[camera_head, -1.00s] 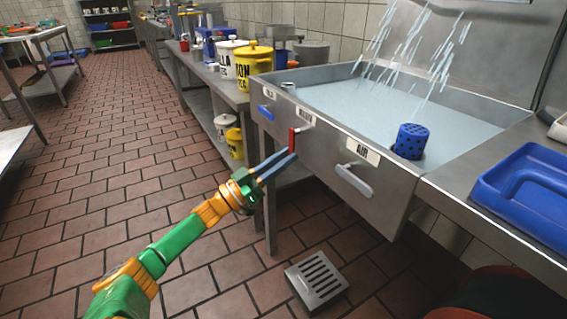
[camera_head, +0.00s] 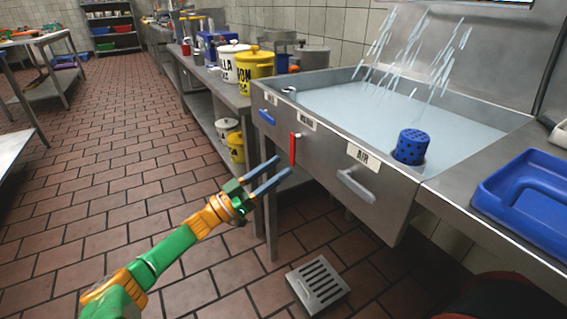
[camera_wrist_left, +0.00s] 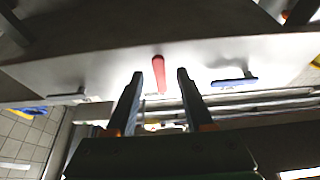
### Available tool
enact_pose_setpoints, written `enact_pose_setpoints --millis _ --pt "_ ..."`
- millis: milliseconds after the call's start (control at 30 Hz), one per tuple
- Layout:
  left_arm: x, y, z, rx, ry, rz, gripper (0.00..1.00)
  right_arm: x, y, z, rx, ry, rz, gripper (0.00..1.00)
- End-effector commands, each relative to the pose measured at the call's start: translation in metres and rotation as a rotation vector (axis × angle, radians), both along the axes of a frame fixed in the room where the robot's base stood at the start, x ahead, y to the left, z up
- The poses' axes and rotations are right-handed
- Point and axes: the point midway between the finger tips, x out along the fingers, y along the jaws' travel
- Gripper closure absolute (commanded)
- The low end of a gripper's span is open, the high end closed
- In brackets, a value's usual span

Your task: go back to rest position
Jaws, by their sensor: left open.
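My left gripper (camera_head: 278,175) is open and empty in front of the steel sink (camera_head: 335,160). Its two blue-grey fingers point toward the red handle (camera_head: 293,149) on the sink's front, with a gap between them. In the left wrist view, the open fingers (camera_wrist_left: 160,78) stand on either side of the red handle (camera_wrist_left: 158,74) in the picture; I cannot tell how far away it is. My green and orange left arm comes in from the lower left. My right gripper does not show.
Water streams fall into the filled sink, where a blue perforated cylinder (camera_head: 411,146) stands. A grey handle (camera_head: 356,184) and blue handle (camera_head: 267,116) flank the red one. A blue tray (camera_head: 530,195) lies at right. The tiled floor (camera_head: 110,190) at left is clear.

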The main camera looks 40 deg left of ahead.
Motion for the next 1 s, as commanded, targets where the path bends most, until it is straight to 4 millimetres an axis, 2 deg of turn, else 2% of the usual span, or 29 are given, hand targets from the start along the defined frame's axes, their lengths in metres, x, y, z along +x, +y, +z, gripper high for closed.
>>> enact_pose_setpoints --millis 100,233,667,733,767,867,900,933,967,1000 --pt "-0.021 0.009 -0.009 0.001 0.005 0.002 0.47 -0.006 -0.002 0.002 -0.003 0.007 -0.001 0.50" --pt "-0.035 0.015 -0.016 0.001 0.003 0.001 0.47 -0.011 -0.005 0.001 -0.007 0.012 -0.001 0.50" --pt "-0.037 0.016 -0.017 0.000 0.000 0.001 0.47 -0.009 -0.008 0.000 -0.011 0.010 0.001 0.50" --pt "-0.035 0.019 -0.028 0.000 0.025 0.029 0.47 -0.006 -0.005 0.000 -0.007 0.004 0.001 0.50" --pt "-0.034 0.022 -0.040 -0.001 0.053 0.058 0.47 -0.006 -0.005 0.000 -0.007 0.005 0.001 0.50" --pt "-0.032 0.036 -0.116 0.013 0.238 0.223 0.47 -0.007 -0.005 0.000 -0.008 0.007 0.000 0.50" --pt "-0.036 0.039 -0.158 0.030 0.345 0.298 0.47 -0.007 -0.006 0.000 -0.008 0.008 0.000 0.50" --pt "-0.043 0.040 -0.191 0.046 0.432 0.346 0.47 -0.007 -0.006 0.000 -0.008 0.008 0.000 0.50" --pt "-0.052 0.038 -0.222 0.068 0.519 0.388 0.47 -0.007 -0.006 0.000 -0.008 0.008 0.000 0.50" --pt "-0.066 0.034 -0.263 0.099 0.635 0.429 0.47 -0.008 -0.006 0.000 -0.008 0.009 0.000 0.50"
